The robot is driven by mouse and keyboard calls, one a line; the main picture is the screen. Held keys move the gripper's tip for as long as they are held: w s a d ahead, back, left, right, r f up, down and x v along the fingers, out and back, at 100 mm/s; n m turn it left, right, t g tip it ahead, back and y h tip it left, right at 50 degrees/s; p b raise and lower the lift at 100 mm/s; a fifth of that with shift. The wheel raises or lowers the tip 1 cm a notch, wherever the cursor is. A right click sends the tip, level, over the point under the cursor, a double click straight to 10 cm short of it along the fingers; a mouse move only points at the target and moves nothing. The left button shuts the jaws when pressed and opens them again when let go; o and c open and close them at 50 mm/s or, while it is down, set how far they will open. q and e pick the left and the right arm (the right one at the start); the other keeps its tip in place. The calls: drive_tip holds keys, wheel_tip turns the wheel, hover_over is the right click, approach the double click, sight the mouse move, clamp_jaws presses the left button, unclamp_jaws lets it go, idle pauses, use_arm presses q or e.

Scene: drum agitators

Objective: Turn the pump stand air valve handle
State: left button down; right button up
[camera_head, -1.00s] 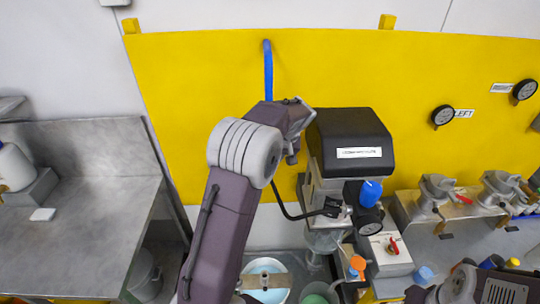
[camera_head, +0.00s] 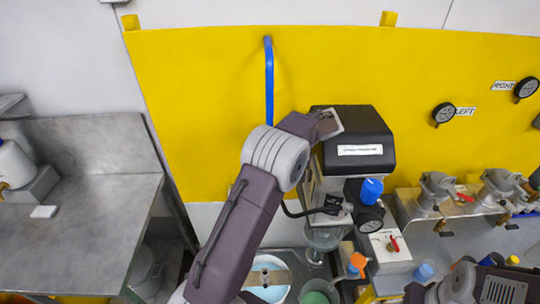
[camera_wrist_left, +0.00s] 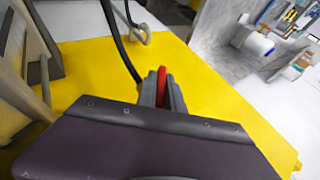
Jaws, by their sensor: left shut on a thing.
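A red handle (camera_wrist_left: 161,77) stands between the fingers of my left gripper (camera_wrist_left: 163,92) in the left wrist view. The gripper is shut on it, and only its upper part shows. In the head view my left arm reaches up to the pump stand with the black-topped box (camera_head: 352,142). The left gripper's fingers and the red handle are hidden there beside or behind the box. Part of my right arm shows at the bottom right of the head view, but its gripper fingers do not.
A blue hose (camera_head: 269,85) runs down the yellow panel (camera_head: 195,95). A black hose (camera_wrist_left: 119,42) passes close to my left gripper. A small box with a red switch (camera_head: 392,245) and metal fittings stand at right. A steel table (camera_head: 90,220) is at left.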

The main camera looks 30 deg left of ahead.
use_arm(q)
drive_tip(key=c, duration=1.5)
unclamp_jaws()
drive_tip(key=shift+o, duration=0.2)
